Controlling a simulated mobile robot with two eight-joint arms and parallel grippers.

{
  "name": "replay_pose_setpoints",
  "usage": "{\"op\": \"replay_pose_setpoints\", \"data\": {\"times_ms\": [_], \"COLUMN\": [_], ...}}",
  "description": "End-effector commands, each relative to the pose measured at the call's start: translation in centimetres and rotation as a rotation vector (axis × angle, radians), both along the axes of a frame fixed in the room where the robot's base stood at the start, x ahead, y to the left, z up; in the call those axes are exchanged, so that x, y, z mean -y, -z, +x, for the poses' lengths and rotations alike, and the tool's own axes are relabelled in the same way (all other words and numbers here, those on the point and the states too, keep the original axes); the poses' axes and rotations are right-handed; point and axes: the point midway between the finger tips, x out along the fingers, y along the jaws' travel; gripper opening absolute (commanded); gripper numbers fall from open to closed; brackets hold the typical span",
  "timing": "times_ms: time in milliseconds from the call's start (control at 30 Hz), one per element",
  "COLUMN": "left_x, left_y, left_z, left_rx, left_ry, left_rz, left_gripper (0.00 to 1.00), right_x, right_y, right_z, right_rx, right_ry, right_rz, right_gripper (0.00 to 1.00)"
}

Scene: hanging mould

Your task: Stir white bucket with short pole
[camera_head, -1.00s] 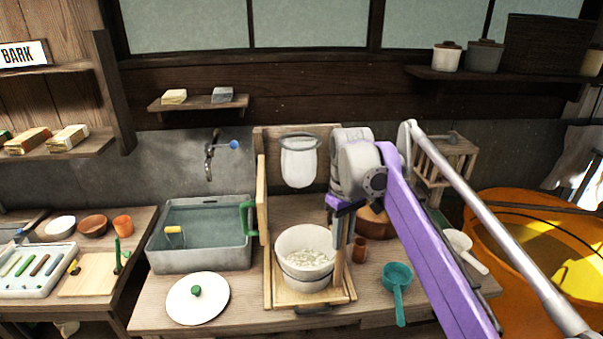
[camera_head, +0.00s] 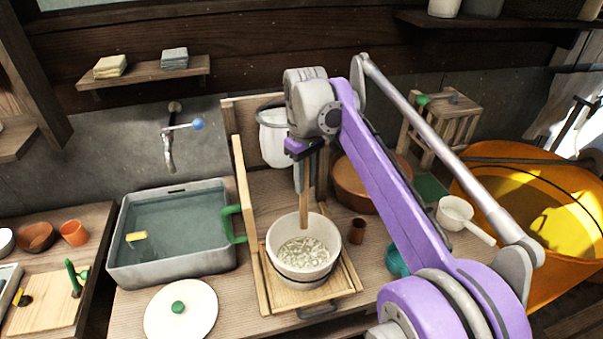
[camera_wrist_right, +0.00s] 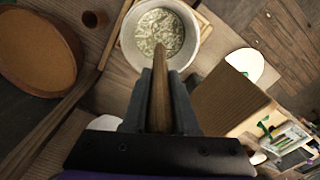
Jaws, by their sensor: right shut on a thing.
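The white bucket (camera_head: 303,258) stands on a wooden tray, with pale flaky bits (camera_head: 303,252) inside. It also shows at the top of the right wrist view (camera_wrist_right: 188,55). My right gripper (camera_head: 303,180) is above the bucket's back rim, shut on the short wooden pole (camera_head: 304,210), which points down. In the right wrist view the pole (camera_wrist_right: 160,90) runs between the fingers, and its far end overlaps the bucket's opening. Whether the tip touches the contents I cannot tell. My left gripper is not in view.
A grey water basin (camera_head: 120,265) is left of the bucket, and a white lid (camera_head: 180,320) lies front left. A small brown cup (camera_head: 357,231), a brown round tub (camera_head: 365,195) and a white ladle (camera_head: 455,213) are on the right. A white cloth bag (camera_head: 273,145) hangs behind.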

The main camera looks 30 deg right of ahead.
Motion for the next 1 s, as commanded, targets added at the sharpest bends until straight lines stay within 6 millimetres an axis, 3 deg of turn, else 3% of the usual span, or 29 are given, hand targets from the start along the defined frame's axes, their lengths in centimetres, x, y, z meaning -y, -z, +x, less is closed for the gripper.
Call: {"op": "replay_pose_setpoints", "data": {"times_ms": [300,1000], "left_x": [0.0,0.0], "left_y": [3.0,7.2], "left_z": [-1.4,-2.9], "left_rx": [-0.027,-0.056], "left_ry": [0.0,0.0], "left_rz": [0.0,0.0], "left_gripper": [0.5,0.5], "right_x": [0.0,0.0], "right_y": [3.7,10.6], "right_z": [-0.1,0.0], "right_rx": [-0.004,-0.002], "right_ry": [0.0,0.0], "right_rz": [0.0,0.001], "right_gripper": [0.0,0.0]}}
